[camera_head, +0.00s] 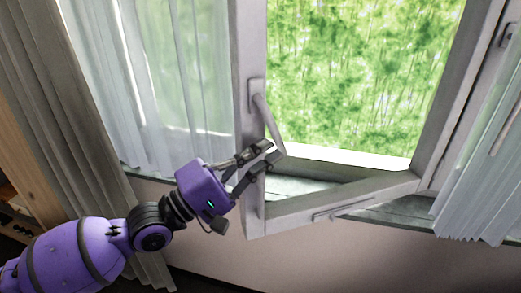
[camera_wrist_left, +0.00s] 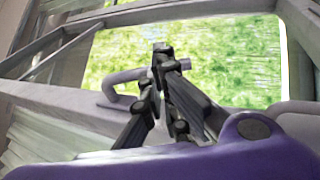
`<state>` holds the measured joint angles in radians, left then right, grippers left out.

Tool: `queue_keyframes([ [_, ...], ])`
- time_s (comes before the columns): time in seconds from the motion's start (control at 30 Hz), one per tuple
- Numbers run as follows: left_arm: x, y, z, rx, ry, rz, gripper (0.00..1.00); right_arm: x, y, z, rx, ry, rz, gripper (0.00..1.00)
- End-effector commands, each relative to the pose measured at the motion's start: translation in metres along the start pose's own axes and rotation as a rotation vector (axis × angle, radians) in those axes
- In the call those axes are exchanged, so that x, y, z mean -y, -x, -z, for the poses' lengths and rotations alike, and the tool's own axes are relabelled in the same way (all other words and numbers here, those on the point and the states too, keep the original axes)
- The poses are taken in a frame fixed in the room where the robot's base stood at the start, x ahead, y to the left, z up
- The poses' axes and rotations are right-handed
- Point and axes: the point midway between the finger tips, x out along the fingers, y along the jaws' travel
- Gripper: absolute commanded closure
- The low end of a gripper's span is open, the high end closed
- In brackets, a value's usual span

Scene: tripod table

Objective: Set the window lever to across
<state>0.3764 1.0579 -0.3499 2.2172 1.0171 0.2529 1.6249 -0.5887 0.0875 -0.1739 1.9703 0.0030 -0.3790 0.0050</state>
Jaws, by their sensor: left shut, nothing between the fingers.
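The window lever (camera_head: 266,120) is a grey handle on the left upright of the window sash. In the head view it hangs down from its mount, slanting slightly right. My left gripper (camera_head: 268,148) is at the lever's lower end, its fingers shut and empty. In the left wrist view the lever (camera_wrist_left: 125,76) runs behind the fingertips (camera_wrist_left: 162,52), and its end shows just right of them. The fingers hide part of it; I cannot tell whether they touch it. My right gripper is in neither view.
The window sash (camera_head: 335,205) stands swung inward, its lower rail slanting across the sill (camera_head: 300,186). Sheer curtains hang at left (camera_head: 150,80) and right (camera_head: 480,190). A wooden shelf (camera_head: 12,170) is at the far left. Free room lies below the sash, before the wall.

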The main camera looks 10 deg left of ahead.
Motion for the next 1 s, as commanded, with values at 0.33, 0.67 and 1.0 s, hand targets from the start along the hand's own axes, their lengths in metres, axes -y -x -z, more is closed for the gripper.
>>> queue_keyframes([
  [0.33,0.005,-0.003,0.000,-0.001,0.014,-0.044,1.00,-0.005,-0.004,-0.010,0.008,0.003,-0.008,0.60],
  [0.67,0.005,-0.008,-0.001,0.000,0.021,-0.094,1.00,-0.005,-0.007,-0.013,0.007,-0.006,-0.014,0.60],
  [1.0,0.013,-0.018,-0.003,-0.002,0.052,-0.220,1.00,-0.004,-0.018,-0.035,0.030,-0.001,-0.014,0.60],
])
